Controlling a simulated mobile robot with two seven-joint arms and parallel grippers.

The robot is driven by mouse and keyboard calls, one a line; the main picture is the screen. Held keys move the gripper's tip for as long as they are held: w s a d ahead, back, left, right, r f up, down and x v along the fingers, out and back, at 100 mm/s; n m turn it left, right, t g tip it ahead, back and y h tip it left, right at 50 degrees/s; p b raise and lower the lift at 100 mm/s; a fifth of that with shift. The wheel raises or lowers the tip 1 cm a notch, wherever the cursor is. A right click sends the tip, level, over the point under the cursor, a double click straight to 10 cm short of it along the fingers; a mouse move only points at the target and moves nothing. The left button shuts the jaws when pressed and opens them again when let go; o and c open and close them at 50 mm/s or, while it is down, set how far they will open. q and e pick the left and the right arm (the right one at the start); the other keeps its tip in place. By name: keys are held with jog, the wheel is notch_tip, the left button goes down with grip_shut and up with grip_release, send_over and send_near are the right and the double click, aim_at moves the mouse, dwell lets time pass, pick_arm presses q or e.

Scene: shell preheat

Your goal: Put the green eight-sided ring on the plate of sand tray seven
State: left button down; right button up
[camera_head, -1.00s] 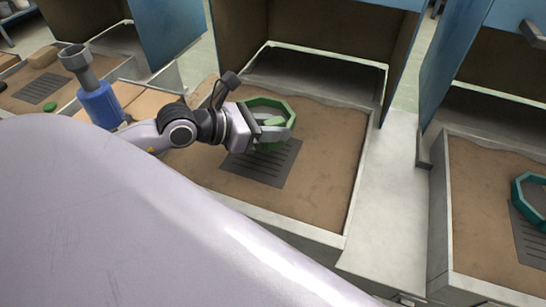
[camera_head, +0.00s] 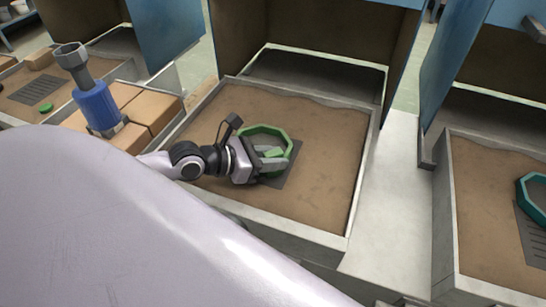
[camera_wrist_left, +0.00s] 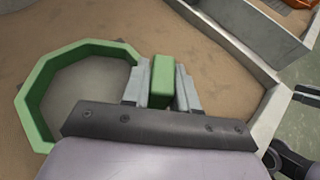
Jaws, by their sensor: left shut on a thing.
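The green eight-sided ring (camera_head: 287,143) is over the grey slotted plate (camera_head: 291,171) in the middle sand tray (camera_head: 362,165). My left gripper (camera_head: 274,161) is shut on a green block-like part of the ring, which shows between its fingers in the left wrist view (camera_wrist_left: 161,82). The gripper hides part of the ring and plate. I cannot tell whether the ring touches the plate. No tray number is readable.
A teal ring (camera_head: 530,204) lies in the right-hand tray (camera_head: 446,218). A blue tool with a grey head (camera_head: 97,106) stands by brown blocks (camera_head: 152,106) on the left. A small green piece (camera_head: 46,107) lies in the far-left tray. Open sand surrounds the middle plate.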

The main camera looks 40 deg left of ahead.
pick_arm(q)
jog(key=c, duration=1.3)
grip_release()
jog(key=shift+f, duration=0.2)
jog(key=o, duration=0.4)
jog(key=shift+s+r, duration=0.15)
jog(key=shift+r, duration=0.1)
jog(key=p+v, duration=0.1)
jog(key=v, duration=0.3)
jog(key=shift+s+a, duration=0.1)
jog(key=shift+a, duration=0.05)
jog(key=shift+p+v, duration=0.55)
jog(key=shift+v, duration=1.55)
jog(key=shift+s+a+r, duration=0.2)
jog(key=shift+s+r, duration=0.1)
jog(key=shift+s, duration=0.1)
jog(key=shift+p+v, duration=1.05)
jog(key=shift+v, duration=0.05)
pick_arm(e)
jog(key=shift+s+d+r, duration=0.1)
jog(key=shift+d+r, duration=0.1)
jog(key=shift+r, duration=0.45)
jog(key=shift+s+d+r, duration=0.1)
jog(key=shift+d+r, duration=0.1)
jog(key=shift+r, duration=0.45)
